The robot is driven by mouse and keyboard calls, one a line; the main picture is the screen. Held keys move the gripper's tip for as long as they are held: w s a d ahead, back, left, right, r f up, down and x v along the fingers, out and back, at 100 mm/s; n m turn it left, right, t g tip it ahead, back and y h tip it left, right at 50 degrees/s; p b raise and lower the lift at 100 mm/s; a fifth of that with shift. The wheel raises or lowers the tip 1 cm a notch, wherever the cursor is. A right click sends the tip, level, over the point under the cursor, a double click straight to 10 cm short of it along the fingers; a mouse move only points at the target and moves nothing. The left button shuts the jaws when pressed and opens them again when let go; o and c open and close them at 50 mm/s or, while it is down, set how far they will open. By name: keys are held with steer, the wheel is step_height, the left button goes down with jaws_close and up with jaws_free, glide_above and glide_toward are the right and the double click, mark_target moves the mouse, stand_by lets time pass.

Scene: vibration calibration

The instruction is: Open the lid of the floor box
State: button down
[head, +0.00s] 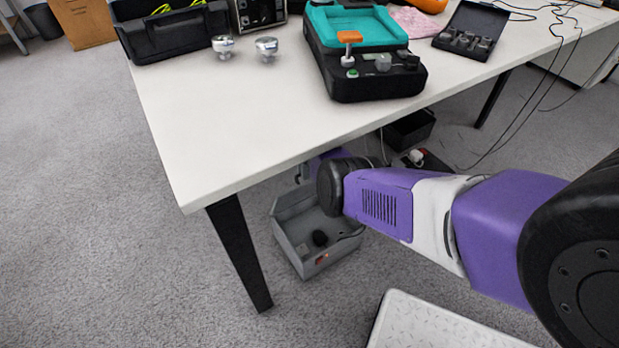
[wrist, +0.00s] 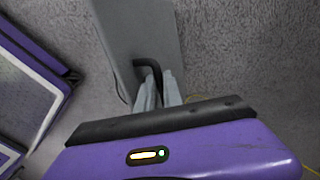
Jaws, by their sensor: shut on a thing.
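The grey floor box (head: 318,262) stands on the carpet under the table's near left corner. In the wrist view the grey lid panel (wrist: 138,35) has a black bar handle (wrist: 149,68). My gripper (wrist: 158,92) is shut on that handle, its pale fingers at the bar. In the head view my arm and the table edge hide the gripper and much of the lid.
The white table (head: 220,125) overhangs the box area, with a black leg (head: 240,255) just left of it. A teal and black device (head: 365,50) stands on top. A white patterned platform (head: 435,325) lies at the front. Carpet at left is clear.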

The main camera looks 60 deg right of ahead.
steer(key=shift+a+f, duration=0.1)
steer(key=shift+f, duration=0.15)
steer(key=c, duration=1.5)
jaws_free()
steer(key=shift+r, duration=0.1)
steer(key=shift+r, duration=0.1)
